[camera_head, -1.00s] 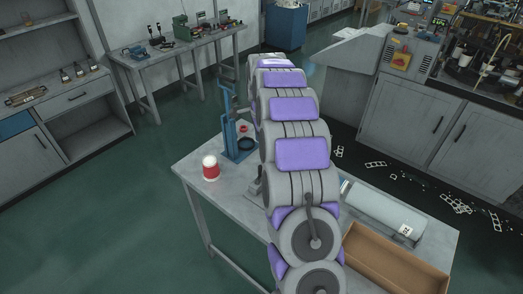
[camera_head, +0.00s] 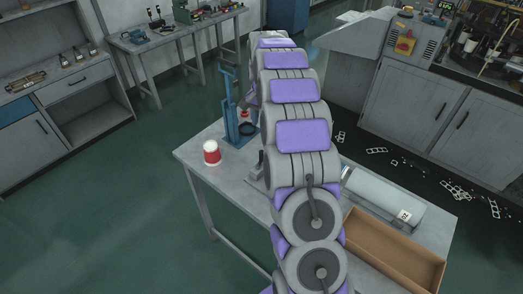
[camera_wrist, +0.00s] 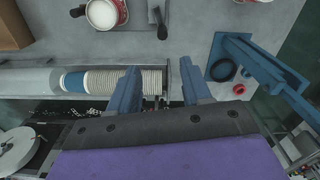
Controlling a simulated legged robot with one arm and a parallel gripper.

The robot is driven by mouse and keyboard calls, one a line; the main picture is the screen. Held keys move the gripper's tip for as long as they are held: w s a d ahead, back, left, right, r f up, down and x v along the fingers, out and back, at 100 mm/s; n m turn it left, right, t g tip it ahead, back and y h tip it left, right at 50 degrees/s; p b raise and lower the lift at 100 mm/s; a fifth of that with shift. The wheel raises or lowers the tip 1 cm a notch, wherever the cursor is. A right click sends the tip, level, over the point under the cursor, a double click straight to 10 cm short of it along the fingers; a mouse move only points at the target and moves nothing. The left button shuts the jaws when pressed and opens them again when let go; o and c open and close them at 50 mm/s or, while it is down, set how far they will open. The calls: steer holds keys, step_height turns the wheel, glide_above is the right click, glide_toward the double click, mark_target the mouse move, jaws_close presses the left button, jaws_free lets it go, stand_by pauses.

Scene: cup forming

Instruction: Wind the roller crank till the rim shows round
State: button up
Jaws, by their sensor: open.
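My gripper (camera_wrist: 160,70) is open, its two blue fingers apart above the bench in the wrist view. A ribbed stack of pale cups (camera_wrist: 110,82) lies in a trough behind the finger tips; I see nothing clearly gripped. A short dark-knobbed lever (camera_wrist: 160,28), possibly the crank, stands above the fingers in the picture, apart from them. The rim's shape is too small to judge. In the head view my arm hides the gripper and lever.
A blue stand (camera_head: 230,115) with a dark ring rises at the bench's left; it also shows in the wrist view (camera_wrist: 262,65). A red-and-white cup (camera_head: 211,153) stands near the bench's left edge. A grey tube (camera_head: 385,205) and an open cardboard box (camera_head: 395,250) occupy the right side.

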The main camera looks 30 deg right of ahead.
mark_target(262, 150)
steer(key=f+n, duration=0.4)
steer(key=f, duration=0.1)
steer(key=f+n, duration=0.4)
steer(key=f, duration=0.2)
steer(key=f+n, duration=0.4)
steer(key=f, duration=0.1)
steer(key=shift+w+f+n+p, duration=0.3)
steer(key=shift+f+n, duration=0.1)
steer(key=shift+c, duration=0.4)
jaws_close()
